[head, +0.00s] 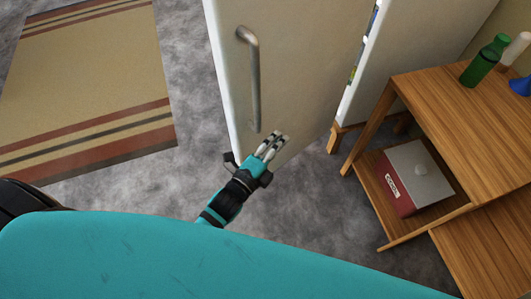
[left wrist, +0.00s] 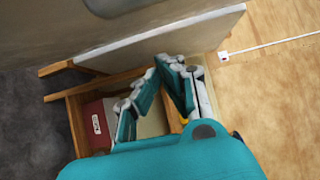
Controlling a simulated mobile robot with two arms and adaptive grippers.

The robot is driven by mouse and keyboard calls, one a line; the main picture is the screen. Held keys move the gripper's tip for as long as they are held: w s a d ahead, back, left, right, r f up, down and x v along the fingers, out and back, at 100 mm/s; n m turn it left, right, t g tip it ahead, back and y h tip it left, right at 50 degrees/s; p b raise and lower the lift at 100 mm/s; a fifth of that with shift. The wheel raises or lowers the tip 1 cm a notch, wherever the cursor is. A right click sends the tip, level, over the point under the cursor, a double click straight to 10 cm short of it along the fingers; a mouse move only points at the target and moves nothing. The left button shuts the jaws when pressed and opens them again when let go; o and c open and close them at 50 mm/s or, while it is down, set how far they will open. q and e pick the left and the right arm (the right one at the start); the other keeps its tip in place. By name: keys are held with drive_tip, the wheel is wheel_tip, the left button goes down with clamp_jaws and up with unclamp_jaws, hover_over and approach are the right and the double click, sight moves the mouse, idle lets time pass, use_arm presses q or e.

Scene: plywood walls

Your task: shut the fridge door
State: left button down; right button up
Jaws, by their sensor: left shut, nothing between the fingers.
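The white fridge door (head: 300,60) stands ajar in the head view, with a grey curved bar handle (head: 254,85) on its face. A narrow opening with small coloured items separates it from the white fridge body (head: 415,45). My left gripper (head: 273,144) is shut and empty, in front of the door's lower part, below the handle. I cannot tell whether it touches the door. In the left wrist view its closed fingers (left wrist: 168,75) lie below the pale door (left wrist: 150,38). My right gripper is not in view.
A wooden shelf unit (head: 440,85) stands right of the fridge, with a green bottle (head: 485,60) on top and a red-and-white box (head: 415,180) on its lower shelf. A striped rug (head: 85,80) lies at left. Grey floor (head: 190,150) is clear between rug and door.

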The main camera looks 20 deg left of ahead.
use_arm(q)
drive_tip(key=shift+w+a+p, duration=0.25)
drive_tip(key=shift+w+a, duration=0.05)
drive_tip(key=shift+a, duration=0.65)
drive_tip(key=shift+w+a+p, duration=0.25)
drive_tip(key=shift+w+a, duration=0.05)
drive_tip(key=shift+a, duration=0.6)
